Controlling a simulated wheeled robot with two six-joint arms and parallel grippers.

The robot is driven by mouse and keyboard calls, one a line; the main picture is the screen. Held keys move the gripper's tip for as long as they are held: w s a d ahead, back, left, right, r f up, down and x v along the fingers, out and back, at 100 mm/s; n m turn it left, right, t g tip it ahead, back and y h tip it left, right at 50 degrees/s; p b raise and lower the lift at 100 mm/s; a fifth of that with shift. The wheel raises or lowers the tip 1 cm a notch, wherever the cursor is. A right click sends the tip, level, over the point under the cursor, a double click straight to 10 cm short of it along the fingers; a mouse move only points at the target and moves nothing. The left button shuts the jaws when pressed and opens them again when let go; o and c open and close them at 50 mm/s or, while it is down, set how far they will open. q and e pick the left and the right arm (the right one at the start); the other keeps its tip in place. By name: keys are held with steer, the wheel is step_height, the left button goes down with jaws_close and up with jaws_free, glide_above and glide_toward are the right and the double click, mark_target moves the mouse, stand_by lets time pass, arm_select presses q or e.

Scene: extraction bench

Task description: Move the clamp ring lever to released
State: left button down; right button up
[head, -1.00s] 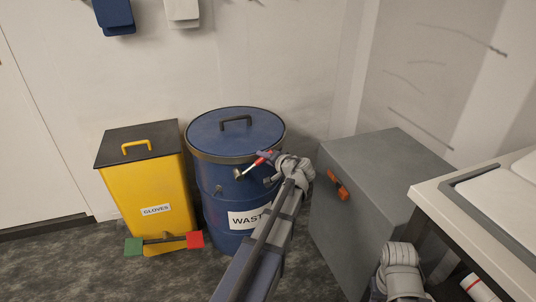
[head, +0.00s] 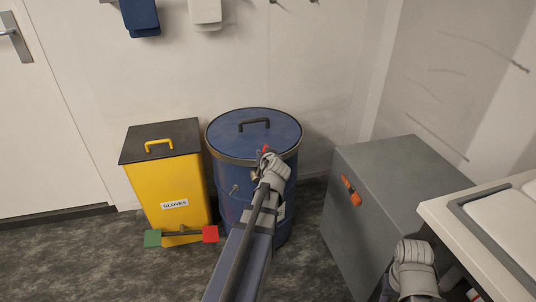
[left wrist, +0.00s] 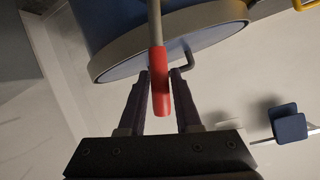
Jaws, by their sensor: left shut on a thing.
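A blue waste drum (head: 228,203) with a black-handled lid (head: 228,130) stands against the wall. A grey clamp ring (head: 232,161) runs around its rim.
A yellow glove bin (head: 172,190) stands left of the drum, with green and red pedals (head: 210,233) in front. A grey cabinet (head: 385,190) with an orange handle stands right of it. A white-topped bench (head: 450,215) is at far right.

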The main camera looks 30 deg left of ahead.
arm_select(q)
steer(key=shift+s+a, duration=0.2)
steer(key=shift+s, duration=0.05)
stand_by(0.3)
steer(key=c, duration=0.6)
jaws_free()
steer(key=p+v, duration=0.3)
steer(key=v, duration=0.4)
steer(key=shift+s+d+r, duration=0.15)
steer(key=shift+s+d, duration=0.1)
